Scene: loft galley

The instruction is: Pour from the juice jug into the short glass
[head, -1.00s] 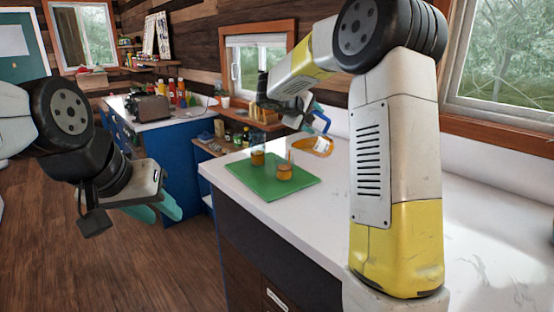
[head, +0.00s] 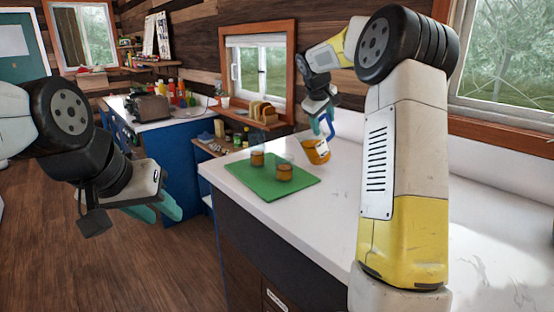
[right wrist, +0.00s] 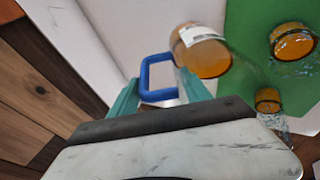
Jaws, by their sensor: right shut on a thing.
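The juice jug (head: 317,151), clear with a blue handle, a white label and orange juice, is held just above or at the counter, right of the green board; I cannot tell whether it touches. It is slightly tilted. My right gripper (head: 324,122) is shut on its handle, also seen in the right wrist view (right wrist: 160,85). Two glasses holding orange juice stand on the board, one at the back (head: 257,158) and one nearer (head: 284,173). My left gripper (head: 160,208) is open and empty, away from the counter.
The green board (head: 265,188) lies on the white counter (head: 330,190), whose front right part is clear. Behind stand a toaster (head: 150,108), several bottles and a ledge with bread slices (head: 263,112) under the window.

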